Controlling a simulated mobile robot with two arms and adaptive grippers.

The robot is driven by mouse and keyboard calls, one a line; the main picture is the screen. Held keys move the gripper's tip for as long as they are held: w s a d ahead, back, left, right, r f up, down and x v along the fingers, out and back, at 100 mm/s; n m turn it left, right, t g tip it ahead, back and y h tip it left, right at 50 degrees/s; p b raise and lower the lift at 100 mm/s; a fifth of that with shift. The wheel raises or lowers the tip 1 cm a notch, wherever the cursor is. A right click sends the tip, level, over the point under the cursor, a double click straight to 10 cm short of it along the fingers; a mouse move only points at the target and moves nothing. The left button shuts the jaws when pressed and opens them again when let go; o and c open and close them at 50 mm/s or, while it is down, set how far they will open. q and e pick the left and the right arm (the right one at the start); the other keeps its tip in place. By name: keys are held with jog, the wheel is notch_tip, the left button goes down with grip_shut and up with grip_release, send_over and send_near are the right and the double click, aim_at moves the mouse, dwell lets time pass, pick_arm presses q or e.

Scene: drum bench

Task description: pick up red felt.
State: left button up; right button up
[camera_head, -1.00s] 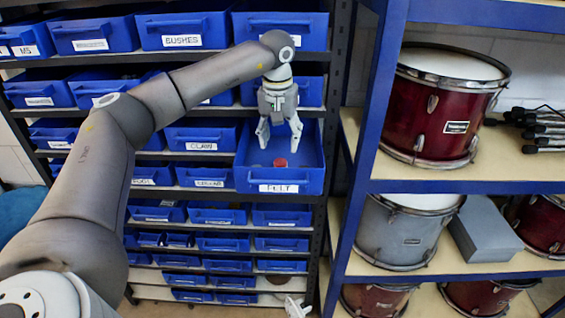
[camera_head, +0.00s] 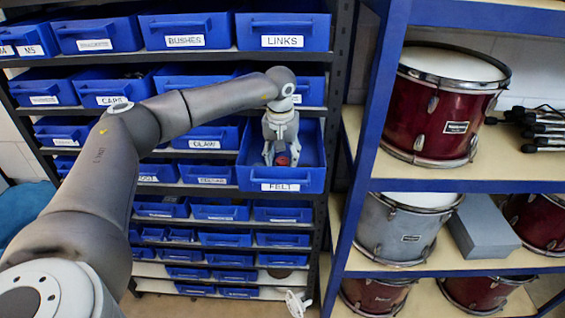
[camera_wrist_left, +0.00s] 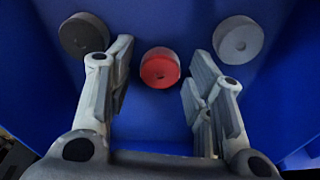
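The red felt (camera_wrist_left: 160,68) is a small round piece on the floor of the blue bin labelled FELT (camera_head: 280,180). In the left wrist view it lies between and just beyond the fingers. My left gripper (camera_head: 281,158) reaches down into the bin from above. Its fingers are apart on either side of the red felt and do not visibly touch it; the gripper shows open in the left wrist view (camera_wrist_left: 160,95). In the head view the red felt (camera_head: 282,160) is partly hidden by the fingers. A white part at the bottom edge of the head view may be my right gripper, but its fingers are unclear.
A dark grey felt (camera_wrist_left: 84,35) and a light grey felt (camera_wrist_left: 238,39) lie in the same bin, left and right of the red one. The bin walls (camera_wrist_left: 285,100) are close around the gripper. The LINKS bin (camera_head: 282,32) is above; drum shelves (camera_head: 470,187) stand to the right.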

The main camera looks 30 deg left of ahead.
pick_arm(q)
jog(key=c, duration=0.4)
